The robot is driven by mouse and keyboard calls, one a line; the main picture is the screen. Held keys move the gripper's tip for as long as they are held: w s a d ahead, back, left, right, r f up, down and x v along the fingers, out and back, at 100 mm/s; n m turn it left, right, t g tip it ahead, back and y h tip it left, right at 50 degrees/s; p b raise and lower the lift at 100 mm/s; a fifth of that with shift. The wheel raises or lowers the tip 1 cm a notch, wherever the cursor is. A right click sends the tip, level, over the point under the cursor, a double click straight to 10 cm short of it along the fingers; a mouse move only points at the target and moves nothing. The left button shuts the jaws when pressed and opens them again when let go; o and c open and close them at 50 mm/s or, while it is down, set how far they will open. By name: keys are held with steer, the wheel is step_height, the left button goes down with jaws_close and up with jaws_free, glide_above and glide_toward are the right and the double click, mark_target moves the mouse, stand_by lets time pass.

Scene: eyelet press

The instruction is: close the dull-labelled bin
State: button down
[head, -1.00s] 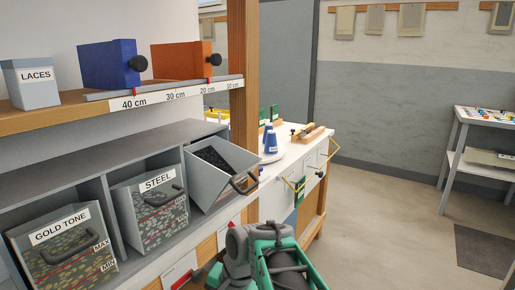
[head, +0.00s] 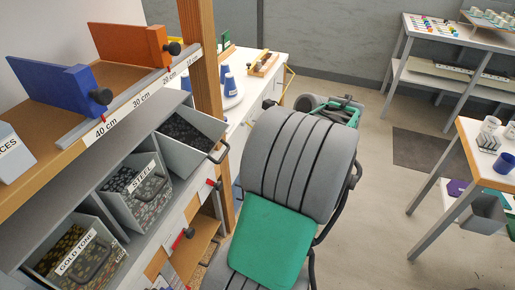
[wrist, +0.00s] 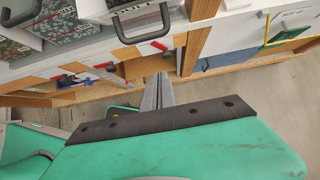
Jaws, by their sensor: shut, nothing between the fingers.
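A grey bin (head: 192,152) holding dark pieces is tilted out of the shelf, the furthest right of three bins in the head view.
Red-handled drawers or fittings (head: 185,237) lie below the bins. A wooden post (head: 200,60) stands right of the open bin, and a white counter (head: 250,93) lies beyond it. A table (head: 470,135) stands at right.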

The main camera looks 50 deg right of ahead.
steer(key=w+a+f, duration=0.1)
steer(key=w+a, duration=0.1)
steer(key=w, duration=0.3)
steer(key=shift+w, duration=0.3)
